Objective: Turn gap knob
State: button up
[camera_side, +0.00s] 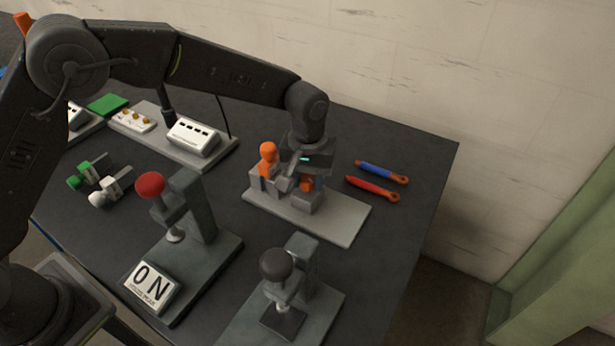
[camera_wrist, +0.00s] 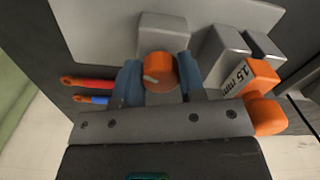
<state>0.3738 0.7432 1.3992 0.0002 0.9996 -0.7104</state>
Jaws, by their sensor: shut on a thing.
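The gap knob is an orange round knob (camera_wrist: 160,72) with a pale mark on its face, in the middle of the wrist view. My gripper (camera_wrist: 160,82) is shut on it, with one blue-grey finger on each side. In the side view the knob (camera_side: 307,184) shows as a small orange patch, partly hidden, under my gripper (camera_side: 308,180). It belongs to a grey fixture on a light grey base plate (camera_side: 340,222). An orange piece labelled 1.5 mm (camera_wrist: 243,78) stands beside it, with an orange ball-shaped end (camera_side: 268,150).
A blue-handled tool (camera_side: 382,171) and a red-handled tool (camera_side: 373,189) lie right of the plate. A press with a red ball (camera_side: 150,185) and one with a black ball (camera_side: 277,265) stand in front. A white box (camera_side: 193,136) is behind left.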

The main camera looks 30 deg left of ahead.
aim_at(309, 178)
jog(key=n, duration=0.5)
jog(key=shift+r+n, duration=0.1)
jog(key=shift+n, duration=0.3)
dwell(0.4)
jog(key=o, duration=0.9)
jog(key=shift+o, duration=0.2)
notch_tip(309, 178, up, 14)
